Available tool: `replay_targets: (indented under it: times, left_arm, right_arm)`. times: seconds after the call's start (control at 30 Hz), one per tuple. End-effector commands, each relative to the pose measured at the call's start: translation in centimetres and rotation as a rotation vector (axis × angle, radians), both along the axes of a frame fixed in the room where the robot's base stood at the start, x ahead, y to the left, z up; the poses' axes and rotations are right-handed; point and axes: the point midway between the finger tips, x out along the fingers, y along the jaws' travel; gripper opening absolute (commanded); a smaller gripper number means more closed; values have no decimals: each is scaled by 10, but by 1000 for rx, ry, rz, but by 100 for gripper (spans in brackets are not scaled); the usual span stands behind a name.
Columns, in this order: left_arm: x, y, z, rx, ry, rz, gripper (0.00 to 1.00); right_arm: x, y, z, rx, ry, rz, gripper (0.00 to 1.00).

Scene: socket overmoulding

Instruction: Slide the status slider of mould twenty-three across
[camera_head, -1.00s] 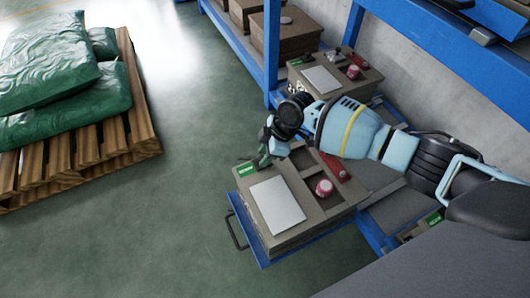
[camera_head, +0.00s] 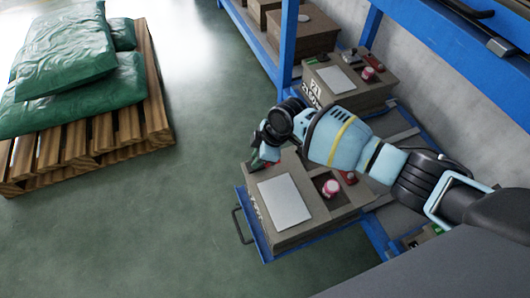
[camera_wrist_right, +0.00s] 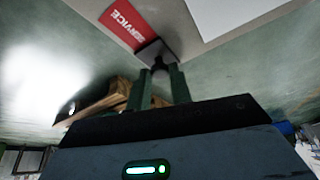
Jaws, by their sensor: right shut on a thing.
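The mould (camera_head: 262,208) is a brown block with a white plate (camera_head: 285,202) on top, sitting on a blue pull-out tray. The number on its side is too small to read. My right gripper (camera_head: 262,158) is at the mould's far left corner. In the right wrist view, its green fingers (camera_wrist_right: 157,82) are shut on the small dark grey status slider (camera_wrist_right: 155,50). A red SERVICE label (camera_wrist_right: 129,24) shows beside the slider, to its left. The fingers partly hide the slider in the head view. My left gripper is not in view.
A pink-and-white round item (camera_head: 331,188) sits in a recess of the mould. A second mould (camera_head: 345,88) stands behind on the blue rack (camera_head: 287,45). Green sacks (camera_head: 75,85) lie on a wooden pallet (camera_head: 75,145) at left. The floor between is clear.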

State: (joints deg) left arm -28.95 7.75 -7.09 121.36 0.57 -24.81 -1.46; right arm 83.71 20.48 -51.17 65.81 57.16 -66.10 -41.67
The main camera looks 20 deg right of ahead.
Motion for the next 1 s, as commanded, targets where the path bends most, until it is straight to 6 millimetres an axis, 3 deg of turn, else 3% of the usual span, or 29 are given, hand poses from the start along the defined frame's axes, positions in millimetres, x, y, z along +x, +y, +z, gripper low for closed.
replay_targets:
  times: [0.17,0.2,0.37,0.67,1.0]
  left_arm:
    - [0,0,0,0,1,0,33]
    - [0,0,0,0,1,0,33]
    - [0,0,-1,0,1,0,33]
    - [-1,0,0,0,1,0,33]
    - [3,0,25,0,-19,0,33]
  right_arm:
    - [0,2,0,5,0,2,0]
    - [0,2,0,5,0,2,24]
    - [0,1,0,4,-1,1,43]
    - [0,-1,2,2,0,0,43]
    - [-6,-17,48,3,-3,0,43]
